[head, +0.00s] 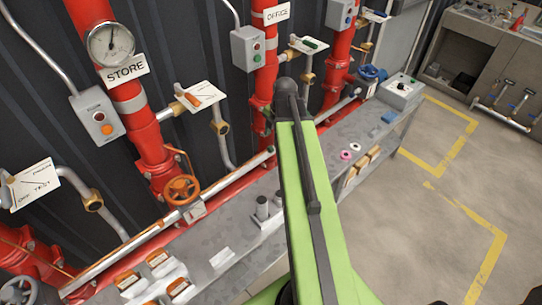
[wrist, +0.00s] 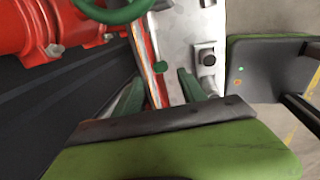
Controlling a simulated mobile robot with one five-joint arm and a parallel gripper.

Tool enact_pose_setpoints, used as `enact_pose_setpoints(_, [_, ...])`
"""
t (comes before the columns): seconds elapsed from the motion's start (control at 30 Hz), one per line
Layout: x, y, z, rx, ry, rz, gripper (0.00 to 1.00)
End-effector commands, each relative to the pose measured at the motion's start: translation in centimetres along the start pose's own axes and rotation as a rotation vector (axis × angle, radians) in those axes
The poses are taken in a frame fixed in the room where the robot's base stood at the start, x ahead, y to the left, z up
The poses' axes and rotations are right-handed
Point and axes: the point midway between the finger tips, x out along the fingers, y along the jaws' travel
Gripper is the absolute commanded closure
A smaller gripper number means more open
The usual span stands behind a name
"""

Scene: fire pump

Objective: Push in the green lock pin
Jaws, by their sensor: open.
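In the wrist view a small green round piece (wrist: 160,67), which looks like the green lock pin, shows at the edge of the grey metal surface. I cannot tell how far it stands out. My gripper (wrist: 159,78) is open, with its two dark green fingers apart and nothing seen between them. The green piece appears just beyond the fingertips, in line with the gap; I see no contact. A green handwheel (wrist: 115,10) is partly cut off at the top left. In the head view my green arm hides the gripper and the place around it.
A red pipe (wrist: 60,25) runs close on the left in the wrist view. A dark knob on a post (wrist: 207,57) stands to the right of the green piece. In the head view an orange handwheel (head: 183,190) and a grey bench (head: 240,205) lie left of my arm.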

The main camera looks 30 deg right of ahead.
Motion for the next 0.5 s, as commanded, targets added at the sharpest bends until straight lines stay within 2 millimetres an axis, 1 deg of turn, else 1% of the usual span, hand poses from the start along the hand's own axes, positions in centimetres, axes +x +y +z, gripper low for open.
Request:
enact_pose_setpoints(0.03, [2.3,-0.1,0.0,0.000,0.000,0.000,0.51])
enact_pose_setpoints(0.2, [5.8,-0.1,0.0,0.000,0.000,0.000,0.51])
enact_pose_setpoints(0.33, [7.2,-0.1,0.0,0.001,0.000,0.000,0.51])
enact_pose_setpoints(0.5, [7.3,0.0,-0.1,0.000,0.000,0.000,0.51])
